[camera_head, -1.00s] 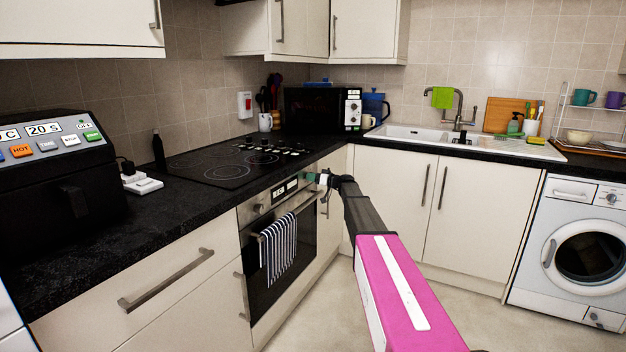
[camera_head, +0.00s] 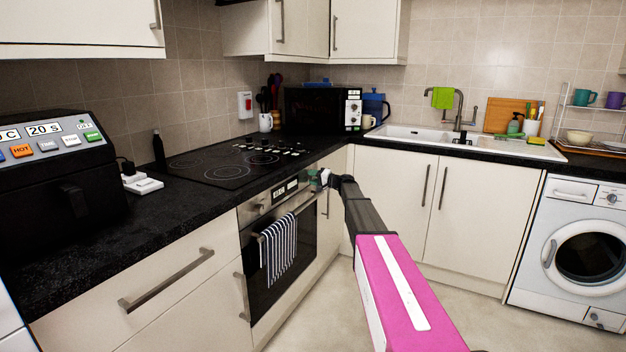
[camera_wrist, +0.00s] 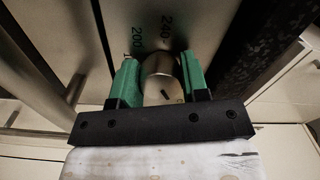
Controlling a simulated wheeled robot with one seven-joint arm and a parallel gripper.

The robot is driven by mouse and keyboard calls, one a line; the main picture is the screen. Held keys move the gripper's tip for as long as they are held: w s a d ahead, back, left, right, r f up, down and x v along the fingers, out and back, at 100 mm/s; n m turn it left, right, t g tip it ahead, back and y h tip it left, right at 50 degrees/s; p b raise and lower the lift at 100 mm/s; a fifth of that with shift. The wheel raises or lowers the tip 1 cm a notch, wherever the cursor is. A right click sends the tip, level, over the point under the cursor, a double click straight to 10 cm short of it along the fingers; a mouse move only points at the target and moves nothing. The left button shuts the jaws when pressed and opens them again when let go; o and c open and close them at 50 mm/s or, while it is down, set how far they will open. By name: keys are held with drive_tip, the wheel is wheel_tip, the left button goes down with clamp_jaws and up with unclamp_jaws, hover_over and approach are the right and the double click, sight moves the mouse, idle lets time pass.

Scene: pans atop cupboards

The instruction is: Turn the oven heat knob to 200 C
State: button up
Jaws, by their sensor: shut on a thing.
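The oven (camera_head: 283,245) is built in under the hob, with a steel control panel along its top. In the wrist view the oven heat knob (camera_wrist: 163,82) is a round metal knob with a small dark mark on its face. The panel behind it shows the printed numbers 200 and 240 just above the knob. My gripper (camera_wrist: 160,75) has green fingers on both sides of the knob and is shut on it. In the head view my gripper (camera_head: 318,180) is at the right end of the panel, and the knob it holds is hard to make out.
A striped towel (camera_head: 279,248) hangs on the oven door handle. The black worktop (camera_head: 60,240) and the hob (camera_head: 225,165) lie just above the panel. A cupboard door (camera_head: 410,190) is to the right of my arm. The floor in front is clear.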

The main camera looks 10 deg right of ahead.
drive_tip(key=m, duration=0.4)
drive_tip(key=shift+m, duration=0.3)
drive_tip(key=m, duration=0.3)
drive_tip(key=shift+r+m, duration=0.1)
drive_tip(key=shift+m, duration=0.2)
drive_tip(key=m, duration=0.4)
drive_tip(key=shift+m, duration=0.3)
drive_tip(key=m, duration=0.3)
drive_tip(key=shift+w+d+r+m, duration=0.1)
drive_tip(key=shift+m, duration=0.2)
drive_tip(key=m, duration=0.4)
drive_tip(key=shift+m, duration=0.3)
drive_tip(key=m, duration=0.3)
drive_tip(key=shift+d+m, duration=0.1)
drive_tip(key=shift+m, duration=0.2)
drive_tip(key=m, duration=0.4)
drive_tip(key=shift+w, duration=0.1)
drive_tip(key=shift+m, duration=2.1)
